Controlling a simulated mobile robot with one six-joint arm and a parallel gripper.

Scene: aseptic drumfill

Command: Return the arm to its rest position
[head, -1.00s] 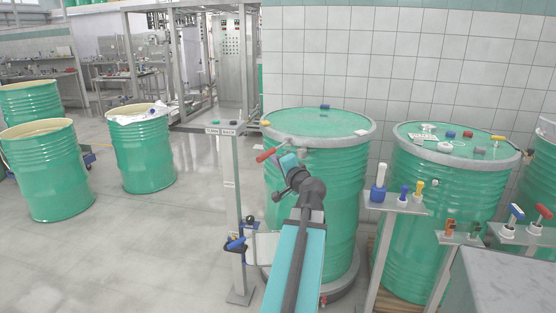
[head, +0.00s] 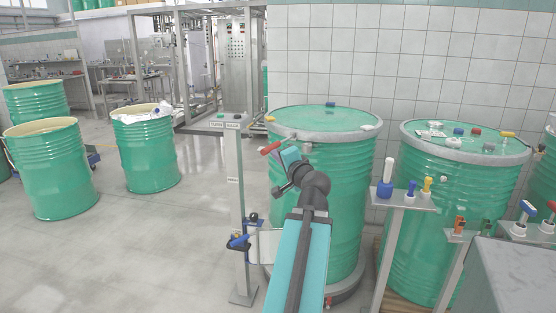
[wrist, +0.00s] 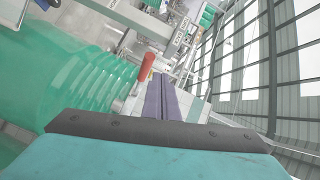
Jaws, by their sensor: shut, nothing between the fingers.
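My arm reaches up from the bottom middle of the head view. My gripper (wrist: 160,98) shows in the wrist view as two purple fingers pressed together, with nothing between them. In the head view it is mostly hidden behind my wrist, in front of the nearest closed green drum (head: 335,215). A red handle (head: 270,147) sticks out left of that drum's rim. It also shows in the wrist view (wrist: 147,68), close beside the left finger; I cannot tell whether they touch.
A grey post with a small shelf (head: 215,122) stands left of my arm. A stand with blue and yellow handled tools (head: 405,198) is at the right, before a second closed drum (head: 470,145). Open drums (head: 50,170) stand at the left.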

